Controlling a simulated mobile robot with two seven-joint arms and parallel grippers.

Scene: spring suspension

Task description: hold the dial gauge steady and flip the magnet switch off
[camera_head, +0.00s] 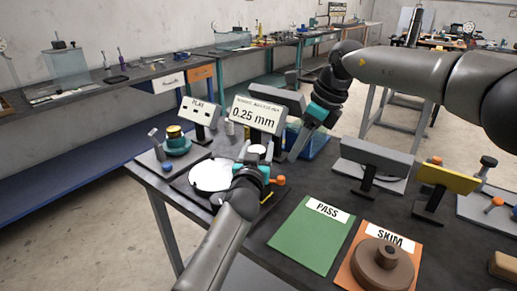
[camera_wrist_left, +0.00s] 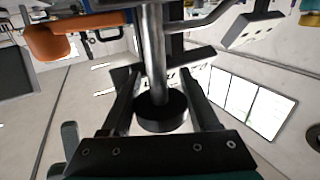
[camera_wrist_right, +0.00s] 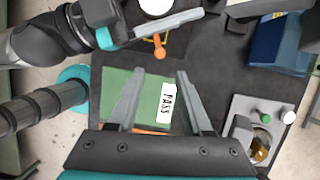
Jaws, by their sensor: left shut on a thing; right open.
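My left gripper (camera_head: 252,174) is at the dial gauge beside a round white plate (camera_head: 211,175). In the left wrist view its fingers are shut around a dark round part (camera_wrist_left: 160,112) of the gauge, with a metal rod (camera_wrist_left: 155,50) running from it. The fingers and arm hide much of the gauge. The orange magnet switch (camera_head: 280,181) sticks out just right of the left gripper; it also shows in the right wrist view (camera_wrist_right: 158,45). My right gripper (camera_head: 297,146) is open and empty, above and behind the switch, apart from it.
A green PASS mat (camera_head: 312,236) and an orange SKIM mat (camera_head: 350,279) with a brown disc (camera_head: 383,264) lie in front. A 0.25 mm display (camera_head: 256,114) and a PLAY sign (camera_head: 198,111) stand behind. Grey and yellow stands (camera_head: 446,178) are at the right.

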